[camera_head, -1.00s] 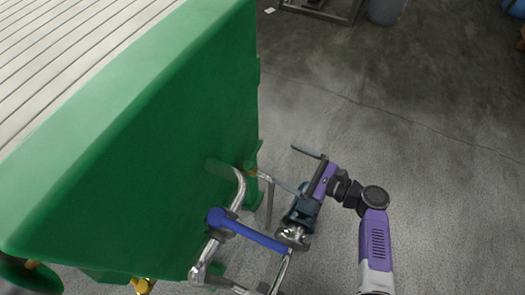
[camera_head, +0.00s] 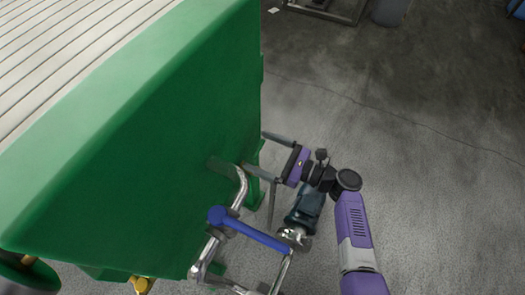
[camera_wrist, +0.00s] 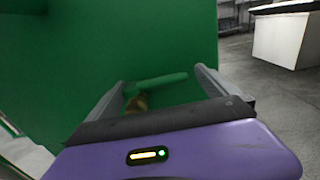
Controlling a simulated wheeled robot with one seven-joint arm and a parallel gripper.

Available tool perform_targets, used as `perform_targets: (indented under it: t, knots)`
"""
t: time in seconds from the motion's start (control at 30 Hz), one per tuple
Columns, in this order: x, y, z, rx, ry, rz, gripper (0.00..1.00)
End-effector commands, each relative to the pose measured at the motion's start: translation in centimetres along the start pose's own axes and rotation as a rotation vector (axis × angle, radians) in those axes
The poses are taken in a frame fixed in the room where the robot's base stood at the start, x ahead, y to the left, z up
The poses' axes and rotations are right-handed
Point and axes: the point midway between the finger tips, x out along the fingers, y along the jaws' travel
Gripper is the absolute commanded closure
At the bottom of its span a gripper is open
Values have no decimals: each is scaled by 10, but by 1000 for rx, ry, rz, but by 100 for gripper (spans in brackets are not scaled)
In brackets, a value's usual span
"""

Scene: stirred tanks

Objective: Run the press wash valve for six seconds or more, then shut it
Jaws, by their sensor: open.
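My gripper (camera_head: 270,156) is open beside the end of the large green press (camera_head: 150,150), its fingers pointing at the green wall. In the wrist view, a green lever handle (camera_wrist: 160,81) on a brass fitting (camera_wrist: 138,102) shows between the two open fingers (camera_wrist: 163,80). The handle lies roughly level across the gap, and I cannot tell whether a finger touches it. A blue lever (camera_head: 250,230) sits on the bent metal pipes in the head view, below my gripper. No label shows which lever is the press wash valve.
Bent metal pipes (camera_head: 242,190) stand out from the press close under my arm. A brass fitting (camera_head: 142,285) shows at the bottom left. The grey floor (camera_head: 430,170) to the right is open. A white block (camera_wrist: 283,40) stands far off in the wrist view.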

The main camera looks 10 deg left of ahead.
Motion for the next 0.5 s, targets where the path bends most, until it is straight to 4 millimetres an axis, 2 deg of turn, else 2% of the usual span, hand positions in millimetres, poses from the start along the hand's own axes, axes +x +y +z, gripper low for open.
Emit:
perform_targets:
  t: [0.17,0.2,0.5]
  knots:
    - [0,0,0,0,0,0,3]
    - [0,0,0,0,0,0,7]
    - [0,0,0,0,0,-1,66]
